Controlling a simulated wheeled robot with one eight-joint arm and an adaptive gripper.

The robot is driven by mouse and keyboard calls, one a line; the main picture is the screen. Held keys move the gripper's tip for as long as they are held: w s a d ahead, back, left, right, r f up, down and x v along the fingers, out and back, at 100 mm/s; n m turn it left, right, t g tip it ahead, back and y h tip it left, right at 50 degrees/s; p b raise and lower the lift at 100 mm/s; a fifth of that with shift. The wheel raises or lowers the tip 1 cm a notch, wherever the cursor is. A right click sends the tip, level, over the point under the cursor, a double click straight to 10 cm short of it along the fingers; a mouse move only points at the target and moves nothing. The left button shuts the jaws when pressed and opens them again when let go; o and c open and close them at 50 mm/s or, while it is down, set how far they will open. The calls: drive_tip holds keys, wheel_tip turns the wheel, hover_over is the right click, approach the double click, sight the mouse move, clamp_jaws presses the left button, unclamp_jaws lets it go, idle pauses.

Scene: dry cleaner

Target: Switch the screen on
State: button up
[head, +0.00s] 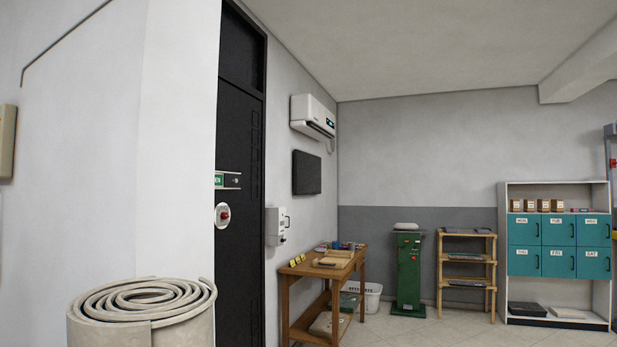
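A flat dark screen (307,172) hangs on the left wall, past the black door and below the air conditioner. Its face is seen at a steep angle and looks dark, with no picture on it. I cannot make out any button on it. My gripper is not in view.
A beige rolled sheet (143,315) stands close at the lower left. A wooden table (312,300) with small items stands below the screen. A white basket (362,297), green cabinet (408,273), wooden rack (466,258) and teal-drawer shelf (558,245) line the back. Floor at lower right is clear.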

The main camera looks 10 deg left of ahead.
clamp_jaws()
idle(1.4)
